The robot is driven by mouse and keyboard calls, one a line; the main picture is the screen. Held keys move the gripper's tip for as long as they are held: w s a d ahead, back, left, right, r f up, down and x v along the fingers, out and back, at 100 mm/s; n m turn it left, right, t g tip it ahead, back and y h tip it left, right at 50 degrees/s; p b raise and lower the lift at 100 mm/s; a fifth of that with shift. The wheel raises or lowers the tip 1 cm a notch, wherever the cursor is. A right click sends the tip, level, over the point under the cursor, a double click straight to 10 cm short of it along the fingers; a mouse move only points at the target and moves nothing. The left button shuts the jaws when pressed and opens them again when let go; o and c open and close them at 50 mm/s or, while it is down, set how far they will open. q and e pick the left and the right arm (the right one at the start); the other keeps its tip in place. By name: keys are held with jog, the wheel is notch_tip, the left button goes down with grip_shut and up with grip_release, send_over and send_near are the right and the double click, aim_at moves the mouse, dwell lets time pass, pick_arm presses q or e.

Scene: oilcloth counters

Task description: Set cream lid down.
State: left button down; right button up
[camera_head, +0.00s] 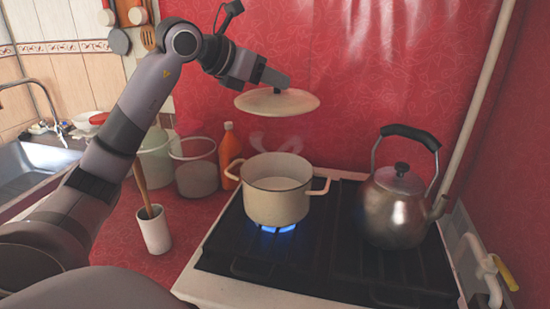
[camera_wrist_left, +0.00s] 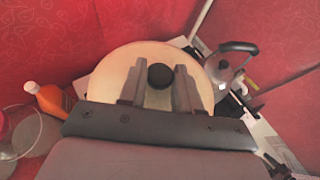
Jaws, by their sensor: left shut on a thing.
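The cream lid (camera_head: 277,103) is in the air above the cream pot (camera_head: 276,200), held about level. My left gripper (camera_head: 283,82) is shut on the lid's dark knob. In the left wrist view the dark knob (camera_wrist_left: 160,76) sits between my two fingers (camera_wrist_left: 158,90), with the round cream lid (camera_wrist_left: 110,72) spread beneath. The pot is uncovered on the left burner, with a blue flame under it and faint steam rising. My right gripper is in neither view.
A metal kettle (camera_head: 398,205) stands on the stove's right side. Left of the stove are an orange bottle (camera_head: 229,147), clear tubs (camera_head: 194,168) and a white cup (camera_head: 153,230) holding a wooden handle. A red patterned wall is close behind. Red counter is bare between cup and stove.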

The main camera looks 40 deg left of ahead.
pick_arm(q)
notch_tip(320, 180, down, 16)
jog(key=b, duration=0.1)
jog(key=shift+b, duration=0.3)
jog(key=shift+f, duration=0.2)
jog(key=c, duration=0.8)
grip_release()
